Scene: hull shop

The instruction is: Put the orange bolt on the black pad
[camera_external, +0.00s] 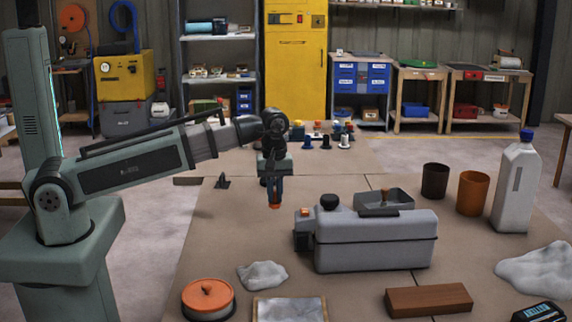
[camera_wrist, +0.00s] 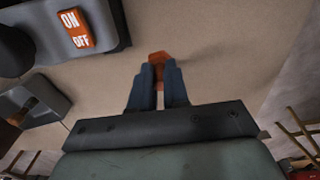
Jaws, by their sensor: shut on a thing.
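My gripper (camera_external: 274,196) points down over the brown work surface, left of the grey machine. Its blue fingers are shut on the orange bolt (camera_external: 275,206), whose orange end shows just below the fingertips. In the wrist view the bolt (camera_wrist: 158,57) shows between and beyond the two fingertips (camera_wrist: 160,70). The fingers hide part of it. I cannot tell how far it is above the surface. I cannot clearly make out a black pad in either view.
The grey machine (camera_external: 375,242) with an ON/OFF switch (camera_wrist: 76,29) stands close right of my gripper. A small dark bracket (camera_external: 222,182) lies to the left. Several coloured pieces (camera_external: 325,138) stand behind. An orange-lidded tin (camera_external: 208,300) and white cloth (camera_external: 262,275) are in front.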

